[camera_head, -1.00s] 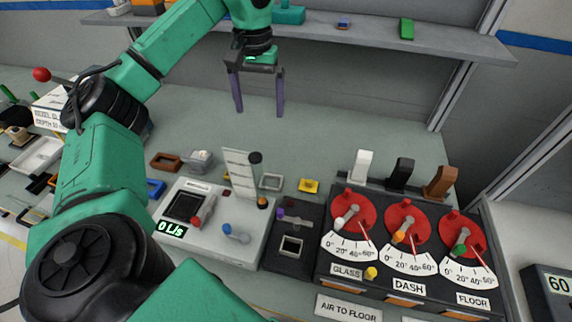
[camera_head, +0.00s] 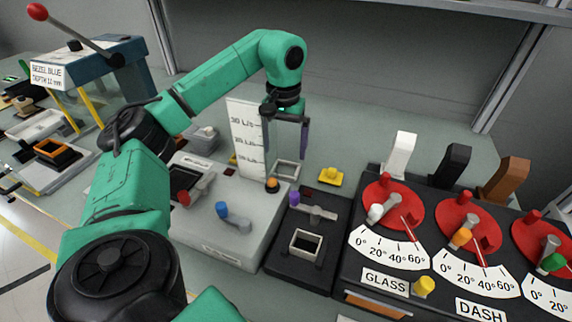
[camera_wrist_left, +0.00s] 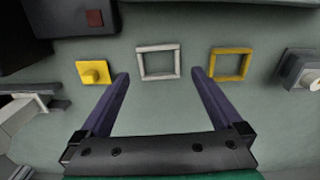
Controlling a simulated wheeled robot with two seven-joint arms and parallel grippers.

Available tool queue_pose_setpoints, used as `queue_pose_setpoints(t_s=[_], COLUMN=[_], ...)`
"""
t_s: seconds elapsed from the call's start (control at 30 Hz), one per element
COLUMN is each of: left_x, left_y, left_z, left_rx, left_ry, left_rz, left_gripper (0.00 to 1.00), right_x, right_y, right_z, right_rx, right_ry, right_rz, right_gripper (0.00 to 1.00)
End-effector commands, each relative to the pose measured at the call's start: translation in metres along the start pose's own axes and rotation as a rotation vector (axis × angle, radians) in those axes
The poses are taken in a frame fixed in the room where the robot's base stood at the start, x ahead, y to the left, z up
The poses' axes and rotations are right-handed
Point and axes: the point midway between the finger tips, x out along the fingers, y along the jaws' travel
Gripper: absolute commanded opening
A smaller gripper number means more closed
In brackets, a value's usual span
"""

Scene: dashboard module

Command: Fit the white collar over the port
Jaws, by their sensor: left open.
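The white collar (camera_head: 289,168) is a small square frame lying flat on the bench behind the dark module. It also shows in the left wrist view (camera_wrist_left: 158,77), between and just beyond the fingertips. My left gripper (camera_head: 286,166) points down over the collar, its purple fingers open and apart on either side of it. It is empty; the wrist view (camera_wrist_left: 160,74) shows no finger clearly touching the collar. The port (camera_head: 305,243) appears to be the square, light-rimmed opening on the dark module's top, nearer the camera. Nothing covers it. My right gripper is out of view.
A yellow square frame (camera_wrist_left: 230,64) and a yellow knobbed block (camera_head: 331,177) flank the collar. A tall white scale card (camera_head: 246,135) stands left of the gripper. The grey box (camera_head: 235,210) with levers adjoins the dark module (camera_head: 285,263). Red dials (camera_head: 393,205) stand right.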

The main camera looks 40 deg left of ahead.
Motion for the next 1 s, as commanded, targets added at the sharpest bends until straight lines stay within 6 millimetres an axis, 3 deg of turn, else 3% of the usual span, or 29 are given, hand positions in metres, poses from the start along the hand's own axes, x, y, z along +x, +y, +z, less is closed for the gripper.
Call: queue_pose_setpoints(t_s=[0.37,0.6,0.77,0.8,1.0], left_x=[0.057,0.061,0.061,0.061,0.061], left_y=[0.002,0.002,0.002,0.002,0.002], left_z=[-0.007,-0.007,-0.007,-0.007,-0.007], left_rx=[0.0,0.0,0.0,0.0,0.0], left_ry=[-0.003,0.0,0.0,0.0,0.0], left_rz=[-0.001,0.001,0.001,0.001,0.001], left_gripper=[1.0,1.0,0.39,0.35,0.35], right_x=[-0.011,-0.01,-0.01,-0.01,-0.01], right_y=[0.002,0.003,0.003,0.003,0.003], right_z=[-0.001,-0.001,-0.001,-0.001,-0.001], right_rx=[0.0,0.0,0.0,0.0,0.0], right_ry=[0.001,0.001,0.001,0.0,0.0], right_rz=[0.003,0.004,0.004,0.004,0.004], right_gripper=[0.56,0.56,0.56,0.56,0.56])
